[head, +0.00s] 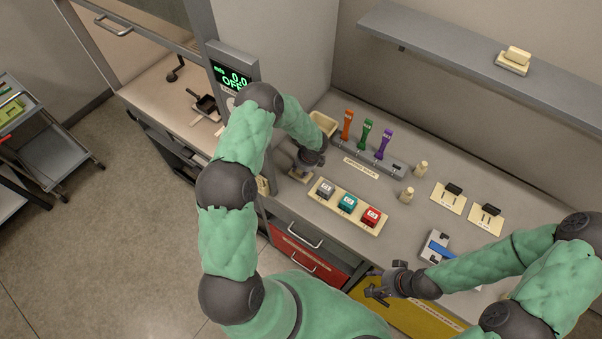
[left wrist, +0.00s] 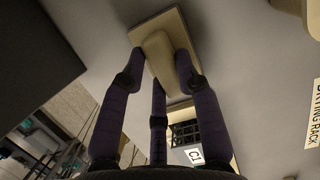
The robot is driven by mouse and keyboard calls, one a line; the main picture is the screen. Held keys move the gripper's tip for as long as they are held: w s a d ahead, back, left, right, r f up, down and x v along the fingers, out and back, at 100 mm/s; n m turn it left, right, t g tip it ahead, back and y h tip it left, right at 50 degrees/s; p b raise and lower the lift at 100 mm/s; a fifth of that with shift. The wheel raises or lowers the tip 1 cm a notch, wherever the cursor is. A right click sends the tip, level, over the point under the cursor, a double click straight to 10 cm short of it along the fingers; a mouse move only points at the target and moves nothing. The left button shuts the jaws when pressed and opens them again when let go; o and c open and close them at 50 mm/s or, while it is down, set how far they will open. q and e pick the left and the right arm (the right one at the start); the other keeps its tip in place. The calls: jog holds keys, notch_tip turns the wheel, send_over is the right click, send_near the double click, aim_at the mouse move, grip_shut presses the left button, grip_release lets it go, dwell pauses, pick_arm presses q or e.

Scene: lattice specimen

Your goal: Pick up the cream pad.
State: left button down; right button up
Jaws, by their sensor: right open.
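A cream pad (left wrist: 158,20), a flat plate with a raised cream block (left wrist: 160,45) on it, shows at the top of the left wrist view. The fingers of my left gripper (left wrist: 160,68) stand on either side of that block, close to it; I cannot tell whether they press on it. In the head view my left gripper (head: 303,170) reaches down to the pad (head: 294,177) on the worktop and mostly hides it. A similar cream piece (head: 512,60) rests on the wall shelf. My right gripper (head: 376,287) is open and empty near the worktop's front edge.
A cream tray with grey, teal and red blocks (head: 347,205) lies right of my left gripper. A rack with orange, green and purple handled tools (head: 367,155) and a cream bin (head: 323,123) stand behind. Small cream bottles (head: 407,195) and cream plates with black handles (head: 448,198) are further right.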

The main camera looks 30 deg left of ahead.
pick_arm(q)
jog(key=shift+r, duration=0.15)
jog(key=shift+r, duration=0.55)
jog(key=s+d+r+b, duration=0.1)
jog(key=s+d+r, duration=0.1)
jog(key=s+r, duration=0.4)
jog(key=s+d+r+b, duration=0.2)
jog(key=s+r, duration=0.3)
jog(key=s, duration=0.2)
jog(key=shift+d+r, duration=0.35)
jog(key=shift+d, duration=0.05)
jog(key=shift+s, duration=0.1)
